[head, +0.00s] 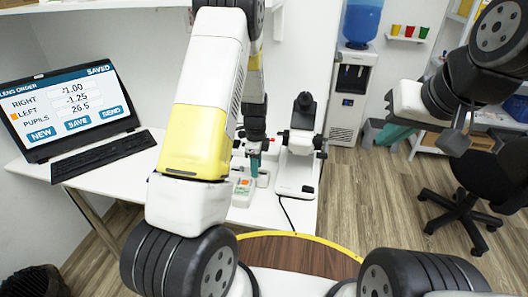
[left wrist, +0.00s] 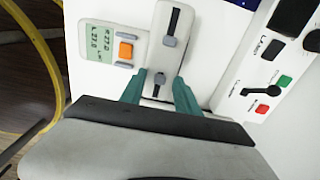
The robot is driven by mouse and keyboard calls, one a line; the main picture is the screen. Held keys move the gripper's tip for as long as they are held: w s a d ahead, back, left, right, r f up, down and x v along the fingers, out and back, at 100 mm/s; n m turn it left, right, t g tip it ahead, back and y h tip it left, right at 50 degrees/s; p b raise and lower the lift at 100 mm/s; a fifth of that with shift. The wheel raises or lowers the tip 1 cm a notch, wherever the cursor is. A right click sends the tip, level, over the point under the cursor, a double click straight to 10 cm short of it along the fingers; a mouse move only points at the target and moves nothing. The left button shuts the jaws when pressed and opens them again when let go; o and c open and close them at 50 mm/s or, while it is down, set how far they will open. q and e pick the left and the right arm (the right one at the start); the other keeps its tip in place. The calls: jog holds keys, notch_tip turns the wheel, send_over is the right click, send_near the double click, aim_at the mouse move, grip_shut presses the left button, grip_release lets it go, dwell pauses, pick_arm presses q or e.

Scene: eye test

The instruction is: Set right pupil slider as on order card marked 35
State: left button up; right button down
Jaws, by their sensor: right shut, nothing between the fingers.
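A white pupil meter (left wrist: 153,57) lies on the desk under my left gripper, and shows small in the head view (head: 243,186). Its display (left wrist: 98,42) seems to read R 27.0 and L 27.0, beside an orange button (left wrist: 126,50). Two grey slider knobs show, an upper one (left wrist: 169,41) in a dark slot and a lower one (left wrist: 158,78). Which is the right pupil slider I cannot tell. My left gripper (left wrist: 160,90) is open, its teal fingers either side of the lower knob, apart from it. My right gripper (head: 392,140) is shut and empty, away from the desk. No order card marked 35 is readable.
A laptop (head: 68,102) shows a lens order: right -1.00, left -1.25, pupils 26.5, "saved". A white optical instrument (head: 297,165) stands right of the meter. A panel with green and red buttons (left wrist: 262,108) lies close right of my left fingers. A chair (head: 455,205) stands right.

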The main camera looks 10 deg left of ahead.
pick_arm(q)
grip_shut()
jog(key=shift+d, duration=0.1)
dwell(1.2)
